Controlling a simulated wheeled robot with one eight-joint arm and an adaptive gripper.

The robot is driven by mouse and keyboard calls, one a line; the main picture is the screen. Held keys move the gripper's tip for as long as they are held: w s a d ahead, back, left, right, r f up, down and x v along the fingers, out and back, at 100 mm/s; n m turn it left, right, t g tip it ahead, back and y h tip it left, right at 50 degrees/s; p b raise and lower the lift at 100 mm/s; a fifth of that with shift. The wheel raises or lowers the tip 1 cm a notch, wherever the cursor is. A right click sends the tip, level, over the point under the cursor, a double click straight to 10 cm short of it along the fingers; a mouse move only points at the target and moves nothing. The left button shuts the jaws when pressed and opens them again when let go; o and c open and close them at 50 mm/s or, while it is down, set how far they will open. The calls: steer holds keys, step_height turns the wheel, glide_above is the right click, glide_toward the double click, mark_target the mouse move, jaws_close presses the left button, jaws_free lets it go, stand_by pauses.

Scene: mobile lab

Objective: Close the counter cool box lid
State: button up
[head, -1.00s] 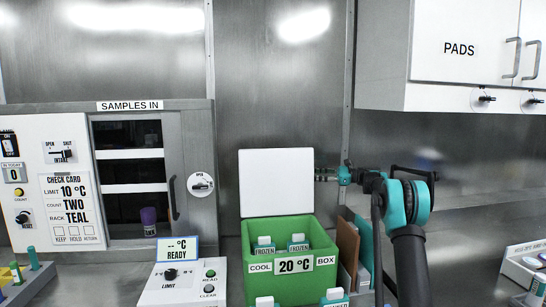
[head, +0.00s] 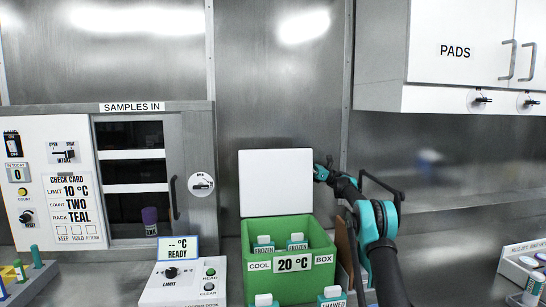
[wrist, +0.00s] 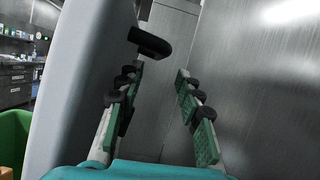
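The green cool box (head: 292,288) stands on the counter in the head view, labelled COOL BOX and 20 °C. Its white lid (head: 276,183) stands upright, open, at the back of the box. Two bottles marked FROZEN (head: 297,243) are inside. My gripper (head: 321,172) is at the lid's upper right edge, partly hidden behind it. In the wrist view my gripper (wrist: 158,95) has its fingers apart with nothing between them. The lid (wrist: 85,70) shows large and grey along the left of that view, beside the left finger; I cannot tell if they touch.
Bottles marked THAWED (head: 332,297) stand in front of the box. Boards (head: 345,250) lean at its right. A reader panel (head: 181,284) sits left of it. The steel back wall is close behind the lid.

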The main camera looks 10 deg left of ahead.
mark_target(273, 155)
steer(key=x, duration=1)
steer(key=shift+a+r, duration=0.1)
steer(key=shift+r, duration=0.05)
steer(key=shift+c, duration=0.5)
jaws_close()
